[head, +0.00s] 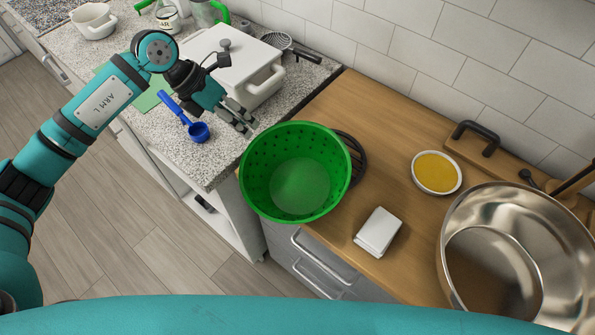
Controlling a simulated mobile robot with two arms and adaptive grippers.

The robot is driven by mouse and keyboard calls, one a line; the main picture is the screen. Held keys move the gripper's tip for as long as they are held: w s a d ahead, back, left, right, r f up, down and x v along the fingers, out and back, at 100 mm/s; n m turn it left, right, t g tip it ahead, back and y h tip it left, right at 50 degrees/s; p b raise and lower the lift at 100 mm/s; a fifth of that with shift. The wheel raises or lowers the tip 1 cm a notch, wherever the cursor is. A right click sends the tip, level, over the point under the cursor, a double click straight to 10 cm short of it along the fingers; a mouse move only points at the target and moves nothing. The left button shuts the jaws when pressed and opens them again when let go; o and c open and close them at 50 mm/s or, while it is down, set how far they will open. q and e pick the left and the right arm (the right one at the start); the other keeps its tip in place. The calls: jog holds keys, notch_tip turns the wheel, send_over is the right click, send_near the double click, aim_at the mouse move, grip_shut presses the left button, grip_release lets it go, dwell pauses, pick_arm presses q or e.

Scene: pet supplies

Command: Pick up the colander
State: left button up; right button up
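The green colander (297,182) stands upright at the front edge of the wooden counter, in the middle of the head view. It has holes in its wall and looks empty. My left gripper (243,123) is just beyond the colander's upper left rim, above the stone counter. Its fingers look parted, with nothing between them, and I see a small gap to the rim. My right gripper is not in view.
A blue scoop (197,130) and a white lidded pot (245,72) are near the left gripper. A dark round trivet (356,160) is partly behind the colander. A white box (377,232), a yellow-filled dish (436,172) and a large metal bowl (465,215) stand to the right.

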aim_at(259, 137)
pick_arm(q)
jog(key=p+x, duration=0.1)
jog(key=x, duration=0.2)
jog(key=shift+d+f, duration=0.1)
jog(key=shift+d, duration=0.05)
jog(key=p+x, duration=0.2)
jog(key=x, duration=0.2)
jog(key=shift+d+f+p, duration=0.1)
jog(key=shift+d+p, duration=0.05)
jog(key=shift+p, duration=0.2)
jog(key=shift+d+f, duration=0.1)
jog(key=shift+f, duration=0.2)
grip_shut()
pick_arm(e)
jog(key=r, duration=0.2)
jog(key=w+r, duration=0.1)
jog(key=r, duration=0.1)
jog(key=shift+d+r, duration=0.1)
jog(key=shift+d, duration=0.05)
pick_arm(q)
jog(key=shift+w+r, duration=0.1)
